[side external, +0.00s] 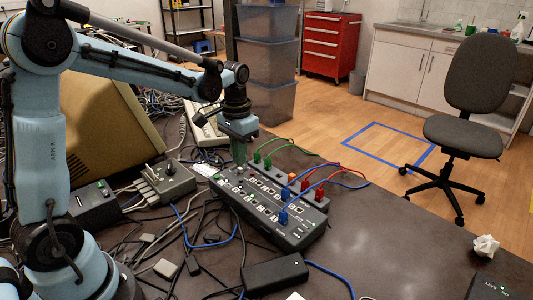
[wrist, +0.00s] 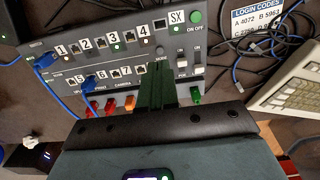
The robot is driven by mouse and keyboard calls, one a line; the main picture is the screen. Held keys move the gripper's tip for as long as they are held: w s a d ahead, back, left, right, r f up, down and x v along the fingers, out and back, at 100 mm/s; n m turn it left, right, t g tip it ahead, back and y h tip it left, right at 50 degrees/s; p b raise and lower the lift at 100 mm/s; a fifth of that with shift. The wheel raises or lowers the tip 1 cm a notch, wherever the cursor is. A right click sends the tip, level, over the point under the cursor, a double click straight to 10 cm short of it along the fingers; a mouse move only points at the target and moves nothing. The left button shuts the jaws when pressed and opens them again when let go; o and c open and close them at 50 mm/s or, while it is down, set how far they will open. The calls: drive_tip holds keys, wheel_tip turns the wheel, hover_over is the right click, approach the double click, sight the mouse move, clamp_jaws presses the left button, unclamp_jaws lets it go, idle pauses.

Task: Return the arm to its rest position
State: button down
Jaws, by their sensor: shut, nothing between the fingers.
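My gripper (side external: 239,157) points down just over the far-left end of the grey network switch box (side external: 300,238) in the side view. Its green fingers are shut with nothing between them. In the wrist view the fingers (wrist: 155,78) reach up over the lower right part of the panel (wrist: 70,65), near its numbered ports. Whether the fingertips touch the panel I cannot tell. My arm is stretched out over the table. Two blue plugs (wrist: 42,63) sit in the panel's left side, and red, orange and green plugs show along its lower edge.
Loose cables and small adapters clutter the dark table (side external: 380,240). Grey boxes (side external: 165,185), a beige monitor (side external: 110,125), a keyboard (side external: 203,125) and a black adapter (side external: 275,272) lie around the switch. Crumpled paper (side external: 486,246) is at the right. An office chair (side external: 470,110) stands beyond.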

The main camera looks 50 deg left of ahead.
drive_tip(key=s+d+r+t, duration=0.4)
drive_tip(key=s+d+t, duration=0.3)
drive_tip(key=s, duration=0.4)
idle(0.8)
